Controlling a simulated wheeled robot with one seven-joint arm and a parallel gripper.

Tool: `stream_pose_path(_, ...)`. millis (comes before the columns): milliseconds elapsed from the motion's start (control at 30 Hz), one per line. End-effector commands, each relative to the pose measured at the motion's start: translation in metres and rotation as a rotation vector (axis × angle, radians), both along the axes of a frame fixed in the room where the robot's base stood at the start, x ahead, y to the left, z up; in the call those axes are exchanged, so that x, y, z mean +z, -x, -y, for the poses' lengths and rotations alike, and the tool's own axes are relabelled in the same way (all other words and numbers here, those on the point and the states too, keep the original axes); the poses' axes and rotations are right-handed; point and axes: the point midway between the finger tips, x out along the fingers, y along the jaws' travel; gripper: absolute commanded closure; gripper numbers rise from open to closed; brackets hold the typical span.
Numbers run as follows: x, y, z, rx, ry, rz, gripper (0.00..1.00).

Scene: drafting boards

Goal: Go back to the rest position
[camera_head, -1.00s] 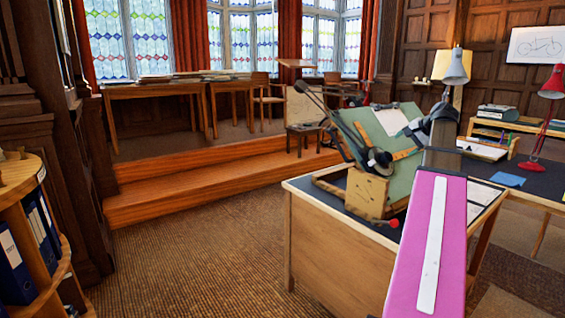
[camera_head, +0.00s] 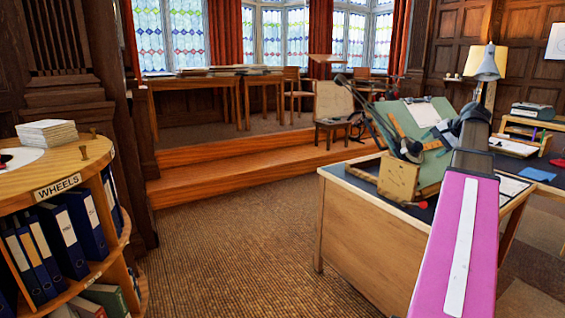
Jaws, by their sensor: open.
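My arm's pink link (camera_head: 458,245) with a white strip rises from the bottom right of the head view. It ends in a dark joint (camera_head: 474,112) in front of the drafting desk. I cannot make out my gripper or its fingers beyond that joint. The desk (camera_head: 372,232) has a wooden side and a dark top. A tilted green drafting board (camera_head: 437,168) stands on it, with a white sheet (camera_head: 423,115) and a wooden block (camera_head: 398,179) at its foot.
A rounded wooden shelf marked WHEELS (camera_head: 57,187) stands close at the left, with blue binders (camera_head: 85,221) inside and a paper stack (camera_head: 46,133) on top. Brown carpet (camera_head: 235,245) lies clear between shelf and desk. Wooden steps (camera_head: 245,165) lead up behind.

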Motion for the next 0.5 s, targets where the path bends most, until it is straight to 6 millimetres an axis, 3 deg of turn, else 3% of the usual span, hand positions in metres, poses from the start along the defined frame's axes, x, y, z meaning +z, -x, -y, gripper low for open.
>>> stream_pose_path(267, -0.036, -0.006, -0.024, 0.032, 0.026, -0.033, 0.24)
stream_pose_path(500, -0.085, -0.01, -0.058, 0.081, 0.065, -0.079, 0.24)
